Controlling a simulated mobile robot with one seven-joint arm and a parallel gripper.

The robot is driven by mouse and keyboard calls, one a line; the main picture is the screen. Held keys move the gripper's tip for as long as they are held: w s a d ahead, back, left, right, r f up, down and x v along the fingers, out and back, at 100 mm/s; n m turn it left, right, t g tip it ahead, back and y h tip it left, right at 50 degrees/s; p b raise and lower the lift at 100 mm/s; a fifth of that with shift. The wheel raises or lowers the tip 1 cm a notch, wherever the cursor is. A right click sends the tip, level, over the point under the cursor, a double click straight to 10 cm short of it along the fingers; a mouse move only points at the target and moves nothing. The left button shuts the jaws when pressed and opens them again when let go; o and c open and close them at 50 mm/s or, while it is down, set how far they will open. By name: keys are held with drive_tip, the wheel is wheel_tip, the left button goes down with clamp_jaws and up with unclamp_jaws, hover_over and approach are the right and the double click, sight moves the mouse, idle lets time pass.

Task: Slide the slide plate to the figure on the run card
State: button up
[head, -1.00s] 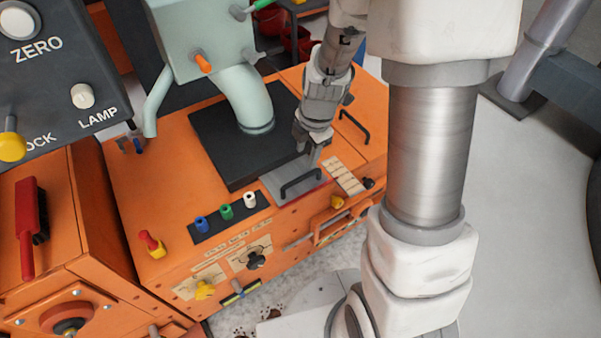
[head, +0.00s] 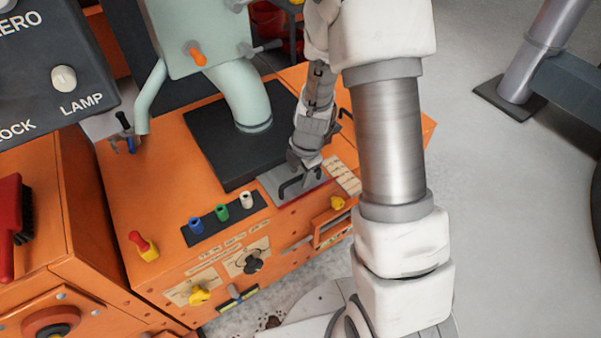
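The slide plate (head: 270,184) is a flat grey plate with a black bar handle (head: 290,190), set in the orange cabinet top just in front of the black square pad. My gripper (head: 308,173) points down at the right part of the handle. Its fingers overlap the handle in the picture, and I cannot tell whether they are closed on it. A pale strip with marks (head: 344,177) lies just right of the plate; its figures are too small to read. I cannot pick out the run card for certain.
A pale green pipe (head: 243,98) comes down onto the black pad (head: 208,138) behind the plate. Blue, green and white knobs (head: 222,213) stand left of the plate. A yellow knob (head: 337,202) is at the front right.

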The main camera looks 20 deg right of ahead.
clamp_jaws()
idle(1.3)
